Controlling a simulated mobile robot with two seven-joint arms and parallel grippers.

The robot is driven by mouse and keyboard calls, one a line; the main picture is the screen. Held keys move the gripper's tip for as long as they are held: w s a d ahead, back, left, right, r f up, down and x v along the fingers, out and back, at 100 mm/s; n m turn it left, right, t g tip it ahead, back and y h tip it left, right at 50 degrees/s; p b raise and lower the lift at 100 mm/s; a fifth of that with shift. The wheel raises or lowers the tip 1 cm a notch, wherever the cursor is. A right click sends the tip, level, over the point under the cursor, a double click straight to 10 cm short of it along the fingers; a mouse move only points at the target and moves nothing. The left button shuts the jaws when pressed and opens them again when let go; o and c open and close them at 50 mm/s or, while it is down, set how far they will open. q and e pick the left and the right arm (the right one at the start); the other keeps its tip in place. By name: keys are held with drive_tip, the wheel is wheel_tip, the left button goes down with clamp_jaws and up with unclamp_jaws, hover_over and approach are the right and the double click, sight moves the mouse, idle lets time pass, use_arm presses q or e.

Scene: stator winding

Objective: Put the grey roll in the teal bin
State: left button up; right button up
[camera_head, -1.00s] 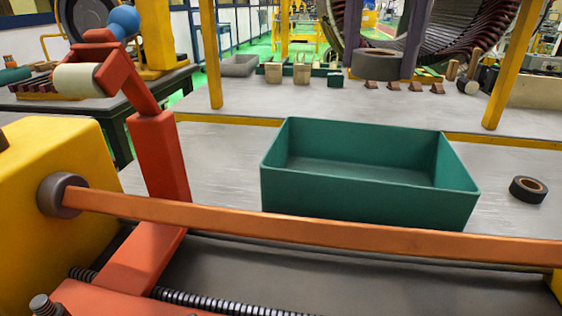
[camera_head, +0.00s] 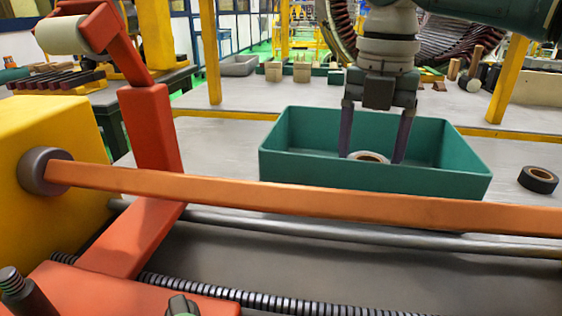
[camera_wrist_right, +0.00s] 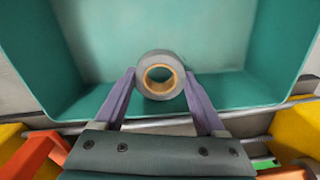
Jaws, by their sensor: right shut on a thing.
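The teal bin (camera_head: 375,180) stands on the grey table behind an orange bar. My right gripper (camera_head: 376,158) reaches down from above, its fingertips behind the bin's near rim. The grey roll (camera_head: 368,154) with a tan core is between the fingers, its lower part hidden by the near wall. In the right wrist view the fingers are shut on the roll (camera_wrist_right: 160,56), with the bin's floor and walls (camera_wrist_right: 215,30) around it. I cannot tell whether the roll touches the floor. My left gripper is not in view.
A black tape roll (camera_head: 538,179) lies on the table right of the bin. The orange bar (camera_head: 300,200) crosses in front of the bin. A red bracket (camera_head: 150,140) and a yellow block (camera_head: 50,195) stand at left. A yellow post (camera_head: 507,80) rises behind at right.

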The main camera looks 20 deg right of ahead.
drive_tip(key=shift+f+b, duration=0.4)
drive_tip(key=shift+f, duration=1.95)
drive_tip(key=shift+f, duration=0.2)
drive_tip(key=o, duration=1.3)
drive_tip(key=shift+r, duration=0.1)
drive_tip(key=shift+r, duration=0.25)
drive_tip(key=shift+r+p, duration=1)
drive_tip(key=shift+r, duration=4.85)
